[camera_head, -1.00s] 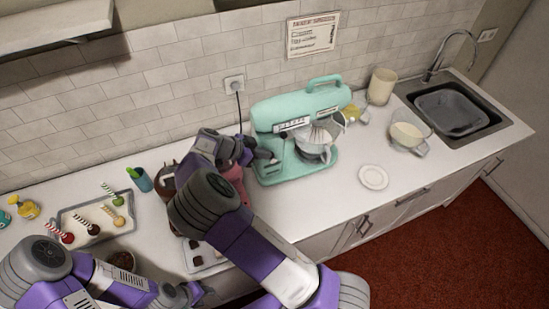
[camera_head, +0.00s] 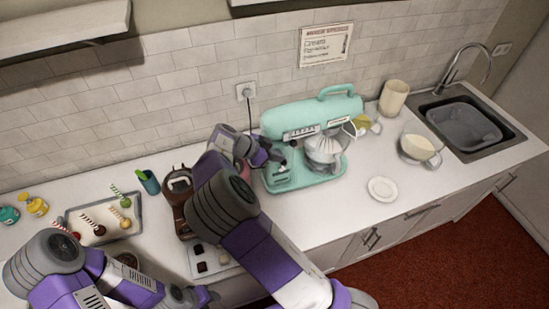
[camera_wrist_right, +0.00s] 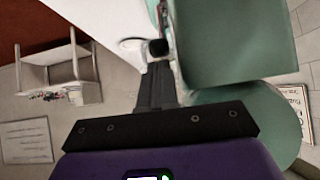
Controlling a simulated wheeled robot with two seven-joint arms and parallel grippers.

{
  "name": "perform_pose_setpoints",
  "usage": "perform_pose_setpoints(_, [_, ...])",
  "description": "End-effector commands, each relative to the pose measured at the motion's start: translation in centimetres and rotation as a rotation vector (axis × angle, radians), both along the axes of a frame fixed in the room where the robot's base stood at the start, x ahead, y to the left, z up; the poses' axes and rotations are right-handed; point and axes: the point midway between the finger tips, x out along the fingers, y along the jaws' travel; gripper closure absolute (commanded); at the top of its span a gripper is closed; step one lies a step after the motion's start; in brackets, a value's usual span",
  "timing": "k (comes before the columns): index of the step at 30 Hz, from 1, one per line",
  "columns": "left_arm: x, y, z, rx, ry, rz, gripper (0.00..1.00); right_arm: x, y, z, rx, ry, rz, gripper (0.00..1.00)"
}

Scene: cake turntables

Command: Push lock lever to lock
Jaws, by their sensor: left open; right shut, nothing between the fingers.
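A mint-green stand mixer (camera_head: 310,116) stands on the counter, with a whisk above its bowl (camera_head: 325,153). A small dark knob (camera_head: 293,143), apparently the lock lever, is on its near side. My right gripper (camera_head: 279,158) is shut and empty, its tip close beside the mixer's body just below that knob. In the right wrist view the shut fingers (camera_wrist_right: 156,80) point at a black knob (camera_wrist_right: 158,47) beside the green body (camera_wrist_right: 215,40). I cannot tell if they touch. My left gripper (camera_head: 208,296) is open, low at the counter's front, far from the mixer.
A brown machine (camera_head: 179,188) stands left of my right forearm.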

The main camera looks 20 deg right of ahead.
Motion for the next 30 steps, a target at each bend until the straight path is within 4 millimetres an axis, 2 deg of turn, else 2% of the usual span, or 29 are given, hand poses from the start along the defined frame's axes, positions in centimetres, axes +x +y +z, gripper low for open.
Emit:
perform_pose_setpoints(11, [0.0,0.0,0.1,0.0,0.0,0.0,0.57,0.0,0.0,0.3,0.0,0.0,0.0,1.0])
perform_pose_setpoints(16, [0.0,0.0,0.4,0.0,0.0,0.0,0.57,0.0,1.0,1.0,0.0,-0.001,-0.001,1.0])
perform_pose_setpoints(21, [0.0,0.0,1.2,0.0,0.0,0.0,0.57,-0.1,3.6,2.6,0.0,-0.002,-0.006,1.0])
perform_pose_setpoints(30, [0.0,0.0,0.0,0.0,0.0,0.0,0.57,0.2,9.5,5.4,0.0,-0.003,-0.007,1.0])
